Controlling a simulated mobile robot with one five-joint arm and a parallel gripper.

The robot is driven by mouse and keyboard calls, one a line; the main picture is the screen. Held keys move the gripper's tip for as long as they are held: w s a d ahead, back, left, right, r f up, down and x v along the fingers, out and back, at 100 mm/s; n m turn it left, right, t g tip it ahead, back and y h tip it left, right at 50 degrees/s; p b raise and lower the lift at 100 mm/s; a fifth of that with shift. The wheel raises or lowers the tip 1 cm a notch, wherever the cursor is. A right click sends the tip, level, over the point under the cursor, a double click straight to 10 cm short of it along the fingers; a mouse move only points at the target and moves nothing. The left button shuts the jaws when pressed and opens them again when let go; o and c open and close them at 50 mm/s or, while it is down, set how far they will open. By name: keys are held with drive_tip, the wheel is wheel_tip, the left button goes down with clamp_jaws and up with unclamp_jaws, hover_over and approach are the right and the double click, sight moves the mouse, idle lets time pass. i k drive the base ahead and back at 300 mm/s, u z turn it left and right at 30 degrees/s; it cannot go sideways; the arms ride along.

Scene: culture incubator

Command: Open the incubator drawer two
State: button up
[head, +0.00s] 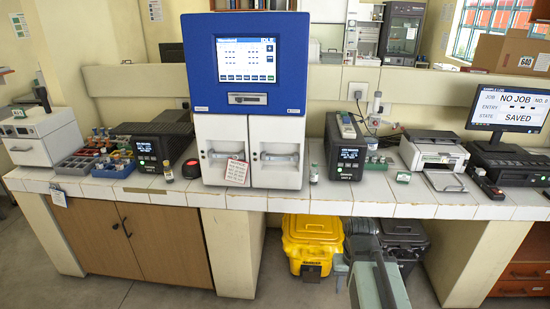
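The incubator (246,100) stands on the tiled bench at centre, with a blue upper housing and a lit screen (246,60). Below are two white drawer fronts side by side, the left one (222,175) and the right one (277,178), each with a grey recessed handle. Both look shut. I cannot read which is numbered two. A white card with red print (236,172) hangs at the left drawer's handle. Part of my arm shows low in front of the bench, right of the incubator and away from its handles. Its fingers cannot be made out.
Black display units (154,152) and (345,158) flank the incubator. Small vials (168,171) and (314,173) stand near its base. A printer (434,150) and monitor (510,108) are at right. A yellow bin (310,240) is under the bench. The floor at front left is clear.

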sight(276, 142)
drive_tip(key=u, duration=2.8)
drive_tip(key=k, duration=1)
drive_tip(key=z, duration=0.9)
drive_tip(key=i, duration=1)
drive_tip(key=u, duration=0.05)
